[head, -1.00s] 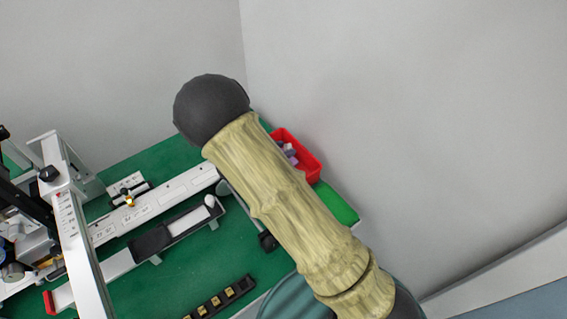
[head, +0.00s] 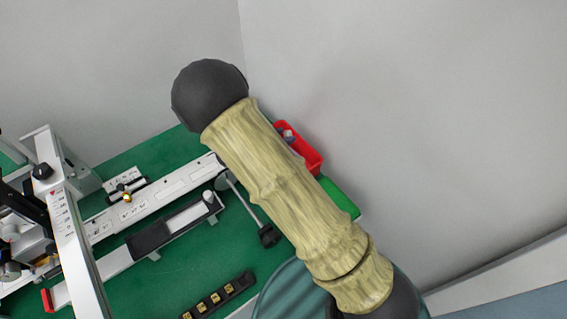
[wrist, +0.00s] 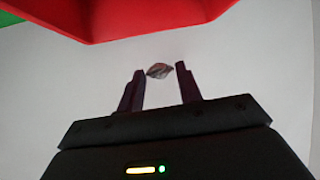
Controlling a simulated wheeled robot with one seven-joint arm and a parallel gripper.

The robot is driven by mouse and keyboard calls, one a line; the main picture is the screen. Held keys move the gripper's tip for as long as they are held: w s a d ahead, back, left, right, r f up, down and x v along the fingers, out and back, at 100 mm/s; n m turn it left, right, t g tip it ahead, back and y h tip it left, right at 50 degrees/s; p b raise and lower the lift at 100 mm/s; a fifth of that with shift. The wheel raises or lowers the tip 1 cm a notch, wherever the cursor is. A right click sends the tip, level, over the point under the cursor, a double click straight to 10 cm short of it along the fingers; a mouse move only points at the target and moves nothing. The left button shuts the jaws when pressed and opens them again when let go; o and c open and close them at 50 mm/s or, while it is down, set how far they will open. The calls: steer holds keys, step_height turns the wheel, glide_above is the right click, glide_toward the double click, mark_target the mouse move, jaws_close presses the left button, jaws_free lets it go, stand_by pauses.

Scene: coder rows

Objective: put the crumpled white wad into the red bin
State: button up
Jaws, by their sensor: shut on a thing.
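In the wrist view my gripper (wrist: 160,76) is shut on a small, crumpled greyish-white wad (wrist: 159,70), held at the fingertips. The red bin (wrist: 130,22) spans the top of that view, just beyond the fingertips. The wad looks apart from the bin wall. In the head view the red bin (head: 313,160) sits at the back right of the green table, partly hidden by my arm. A greyish thing shows inside it. My gripper and the wad are hidden behind my arm there.
The green table (head: 205,262) carries a long white rail (head: 180,188), a shorter rail with a black block (head: 150,237), and a black strip with several brass pieces (head: 218,297). A white frame (head: 72,220) stands at the left. Grey walls (head: 400,130) rise close behind the bin.

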steer(key=shift+f+b, duration=2.9)
steer(key=o, duration=1)
step_height(320, 180, up, 10)
steer(key=shift+p, duration=0.35)
